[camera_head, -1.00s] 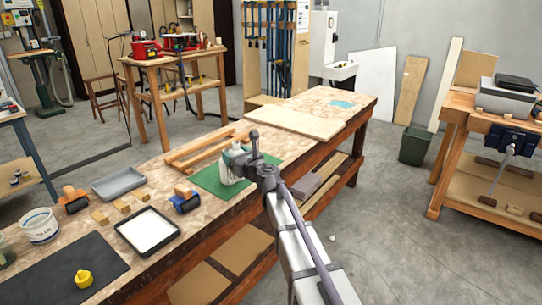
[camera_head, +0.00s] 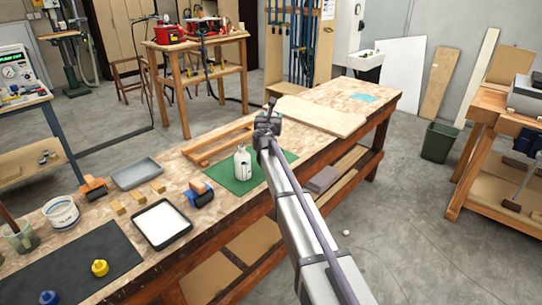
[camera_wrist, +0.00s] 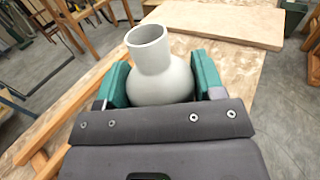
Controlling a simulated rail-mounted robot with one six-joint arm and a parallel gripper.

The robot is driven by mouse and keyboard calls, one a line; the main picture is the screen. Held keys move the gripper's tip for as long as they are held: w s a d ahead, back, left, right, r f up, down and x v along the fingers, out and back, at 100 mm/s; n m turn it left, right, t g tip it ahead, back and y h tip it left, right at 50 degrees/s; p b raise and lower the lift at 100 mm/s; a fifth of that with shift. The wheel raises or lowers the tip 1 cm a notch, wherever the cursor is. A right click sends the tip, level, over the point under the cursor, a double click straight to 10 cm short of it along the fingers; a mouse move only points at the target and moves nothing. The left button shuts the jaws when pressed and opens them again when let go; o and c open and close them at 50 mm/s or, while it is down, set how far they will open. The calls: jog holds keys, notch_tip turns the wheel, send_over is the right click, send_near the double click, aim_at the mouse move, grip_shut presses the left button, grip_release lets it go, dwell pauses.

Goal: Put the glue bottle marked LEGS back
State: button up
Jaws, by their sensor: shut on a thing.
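My gripper (camera_head: 268,122) is above the far part of the bench, beyond the green mat (camera_head: 268,178). In the wrist view its teal fingers (camera_wrist: 160,88) are shut on the body of a pale grey bottle (camera_wrist: 160,75) with an open round neck. The neck tilts to the left in that view. No marking shows on this side of it, so I cannot read whether it says LEGS. In the head view my gripper hides it. Another white bottle (camera_head: 243,163) stands upright on the green mat, apart from my gripper; its marking is too small to read.
Wooden strips (camera_head: 218,142) and a flat board (camera_head: 320,115) lie near my gripper.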

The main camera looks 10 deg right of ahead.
notch_tip(320, 180, down, 10)
jog(key=b, duration=0.9)
jog(key=shift+f+b, duration=0.2)
jog(key=shift+b, duration=0.1)
jog(key=shift+r, duration=0.3)
jog(key=shift+f, duration=0.25)
jog(key=o, duration=1.1)
jog(key=shift+r, duration=0.1)
jog(key=shift+s+r+p, duration=0.1)
jog(key=shift+r+p, duration=0.15)
jog(key=shift+p, duration=0.15)
jog(key=v, duration=0.5)
jog(key=shift+s+a+f, duration=0.1)
jog(key=shift+s, duration=0.1)
